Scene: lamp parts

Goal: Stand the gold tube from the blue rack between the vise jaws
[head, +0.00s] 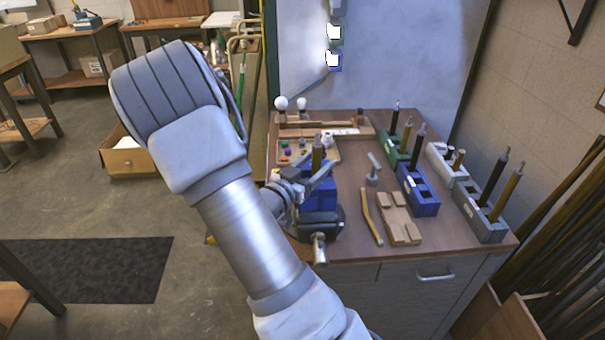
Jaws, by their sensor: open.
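The gold tube (318,152) stands upright at the blue vise (321,197), at the table's left front. Its lower end is hidden, so I cannot tell how it sits between the jaws. My gripper (322,172) is open at the tube, its fingers reaching in from the left. Whether a finger touches the tube is too small to tell. The blue rack (424,204) stands right of the vise with a dark tube (418,148) in it; no gold tube shows there.
A green rack (391,158), a white rack (437,160) and a grey rack (480,222) hold other tubes on the right. A notched wooden block (398,219), a yellow-brown bar (371,218) and a grey T-shaped piece (373,172) lie between vise and racks. A parts tray (327,150) is behind.

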